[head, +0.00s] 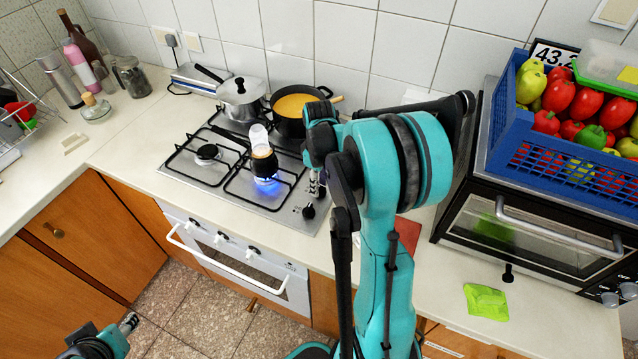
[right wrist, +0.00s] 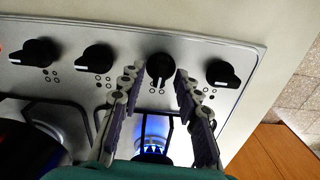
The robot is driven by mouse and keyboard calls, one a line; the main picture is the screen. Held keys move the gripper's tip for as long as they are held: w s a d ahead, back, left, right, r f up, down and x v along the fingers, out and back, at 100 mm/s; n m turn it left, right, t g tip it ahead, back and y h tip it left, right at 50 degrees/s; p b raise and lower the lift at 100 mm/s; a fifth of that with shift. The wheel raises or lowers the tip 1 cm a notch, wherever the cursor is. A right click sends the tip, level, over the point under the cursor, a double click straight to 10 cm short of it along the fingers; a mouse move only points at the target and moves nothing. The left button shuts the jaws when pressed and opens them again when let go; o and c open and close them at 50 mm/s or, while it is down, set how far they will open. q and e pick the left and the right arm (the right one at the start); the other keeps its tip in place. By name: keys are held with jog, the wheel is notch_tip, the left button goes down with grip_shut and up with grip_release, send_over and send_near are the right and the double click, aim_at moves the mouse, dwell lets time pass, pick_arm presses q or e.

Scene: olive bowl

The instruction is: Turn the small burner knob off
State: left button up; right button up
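A row of black burner knobs runs along the hob's right side in the right wrist view. One knob (right wrist: 160,68) has its grip bar upright in the picture, while its neighbours' bars lie sideways. My right gripper (right wrist: 156,74) is open, its fingers on either side of this knob with gaps visible. In the head view my right gripper (head: 317,184) is over the hob's right edge, partly hidden by my arm. My left gripper (head: 128,323) is low at the left, away from the hob.
A lidded steel pot (head: 242,98) and a black pan (head: 288,128) of yellow food stand at the hob's back. A toaster oven (head: 535,235) carrying a blue crate (head: 555,165) of vegetables stands on the right. A green cloth (head: 486,301) lies on the counter.

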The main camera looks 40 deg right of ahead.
grip_shut()
jog(key=shift+m, duration=0.3)
jog(key=m, duration=0.7)
jog(key=shift+d+m, duration=0.15)
jog(key=shift+m, duration=0.15)
jog(key=m, duration=0.4)
jog(key=shift+d+m, duration=0.1)
jog(key=shift+m, duration=2)
